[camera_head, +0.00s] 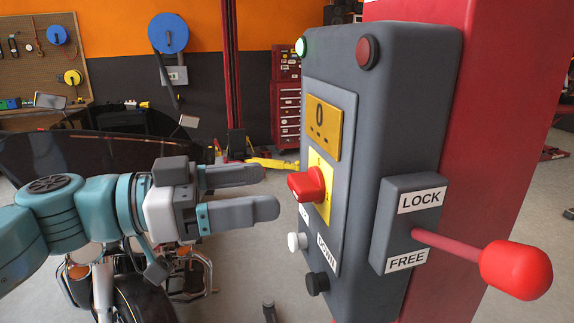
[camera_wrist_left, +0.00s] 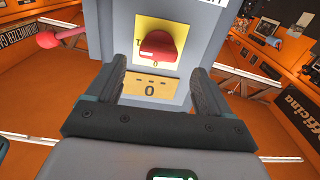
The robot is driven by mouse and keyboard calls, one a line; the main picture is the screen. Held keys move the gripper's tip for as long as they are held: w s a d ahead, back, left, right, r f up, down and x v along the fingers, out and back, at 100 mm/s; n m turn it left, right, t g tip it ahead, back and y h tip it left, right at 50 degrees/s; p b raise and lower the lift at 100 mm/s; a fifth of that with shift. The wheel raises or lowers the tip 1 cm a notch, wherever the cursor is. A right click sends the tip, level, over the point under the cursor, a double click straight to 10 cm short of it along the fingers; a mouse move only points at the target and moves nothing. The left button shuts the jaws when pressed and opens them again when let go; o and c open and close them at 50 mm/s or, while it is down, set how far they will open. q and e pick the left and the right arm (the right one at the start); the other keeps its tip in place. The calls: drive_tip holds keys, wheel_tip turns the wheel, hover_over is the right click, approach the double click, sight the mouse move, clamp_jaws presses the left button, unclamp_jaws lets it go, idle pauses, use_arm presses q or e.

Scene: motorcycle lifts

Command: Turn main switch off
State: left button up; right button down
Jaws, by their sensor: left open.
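The main switch is a red rotary knob (camera_head: 307,184) on a yellow plate (camera_head: 322,205), on the front of a grey control box (camera_head: 345,240). The knob also shows in the left wrist view (camera_wrist_left: 158,46), with a mark that looks like a 1 beside it on the plate. Which mark the knob points to is unclear. My left gripper (camera_head: 270,190) is open and empty, just left of the knob and apart from it, fingers pointing at it. In the left wrist view the knob sits between and beyond the fingers (camera_wrist_left: 165,84). My right gripper is not in view.
Below are a white button (camera_head: 297,241) and a black button (camera_head: 317,283). A red-knobbed lever (camera_head: 515,270) juts out right. A motorcycle (camera_head: 110,160) stands behind my left arm.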

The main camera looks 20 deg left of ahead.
sight(292, 185)
use_arm(q)
drive_tip(key=p+x, duration=0.1)
drive_tip(key=x, duration=0.3)
drive_tip(key=shift+s+d+r, duration=0.15)
drive_tip(key=shift+d, duration=0.1)
drive_tip(key=shift+w+d, duration=0.15)
drive_tip(key=shift+w, duration=0.3)
drive_tip(key=shift+d, duration=0.1)
drive_tip(key=shift+s, duration=0.2)
drive_tip(key=shift+c, duration=0.6)
drive_tip(key=c, duration=0.9)
